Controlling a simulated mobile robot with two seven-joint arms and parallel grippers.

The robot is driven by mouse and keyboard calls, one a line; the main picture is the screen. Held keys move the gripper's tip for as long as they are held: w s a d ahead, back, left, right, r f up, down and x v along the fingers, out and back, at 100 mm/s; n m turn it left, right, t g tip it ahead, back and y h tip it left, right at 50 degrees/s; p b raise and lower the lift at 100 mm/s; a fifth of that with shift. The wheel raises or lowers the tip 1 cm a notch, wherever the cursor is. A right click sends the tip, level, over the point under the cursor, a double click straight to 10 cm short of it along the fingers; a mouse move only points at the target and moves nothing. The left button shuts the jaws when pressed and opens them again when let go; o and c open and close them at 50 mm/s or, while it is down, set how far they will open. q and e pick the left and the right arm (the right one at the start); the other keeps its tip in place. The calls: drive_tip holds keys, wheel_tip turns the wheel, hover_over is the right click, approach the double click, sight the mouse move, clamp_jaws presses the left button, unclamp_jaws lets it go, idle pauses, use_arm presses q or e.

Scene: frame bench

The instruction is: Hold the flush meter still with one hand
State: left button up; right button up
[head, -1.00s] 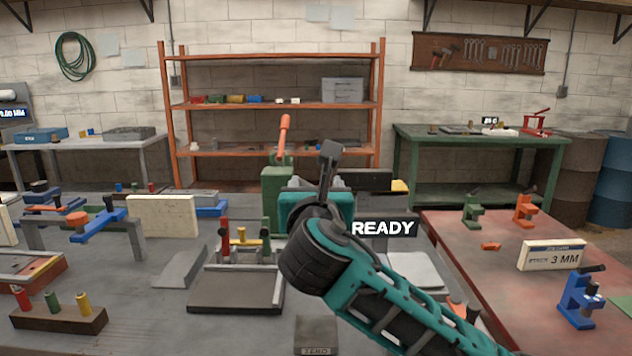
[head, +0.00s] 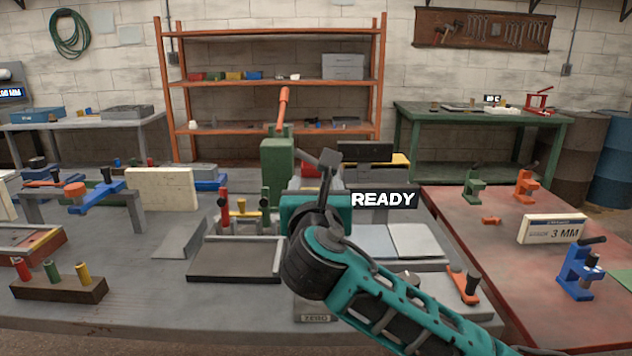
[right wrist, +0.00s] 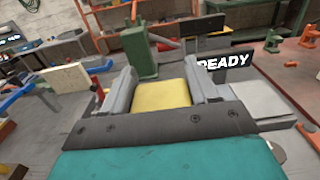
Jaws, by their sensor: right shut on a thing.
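My right gripper (head: 318,192) reaches over the middle of the grey bench, its teal arm coming in from the lower right. In the right wrist view, its two grey fingers (right wrist: 158,84) are shut on the sides of a yellow block, which I take for the flush meter (right wrist: 160,97). The gripper hides this block in the head view. A black READY display (head: 384,199) shows just right of the gripper; I cannot tell whether it belongs to the meter. My left gripper is not in view.
A green press (head: 277,165) with an orange lever stands behind the gripper. A dark tray (head: 235,262) and a peg block (head: 58,290) are left. A block marked ZERO (head: 314,318) lies in front. A red table (head: 500,260) with several clamps stands right.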

drive_tip(key=shift+f+b, duration=0.35)
drive_tip(key=shift+f, duration=0.75)
drive_tip(key=shift+f+b, duration=0.4)
drive_tip(key=shift+f, duration=0.55)
drive_tip(key=shift+f+b, duration=0.6)
drive_tip(key=shift+f, duration=0.95)
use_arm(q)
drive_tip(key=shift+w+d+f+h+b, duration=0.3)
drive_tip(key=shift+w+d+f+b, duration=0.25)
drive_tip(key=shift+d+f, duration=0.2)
use_arm(e)
drive_tip(key=shift+f, duration=1.15)
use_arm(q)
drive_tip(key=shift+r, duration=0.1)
use_arm(e)
drive_tip(key=shift+f, duration=0.3)
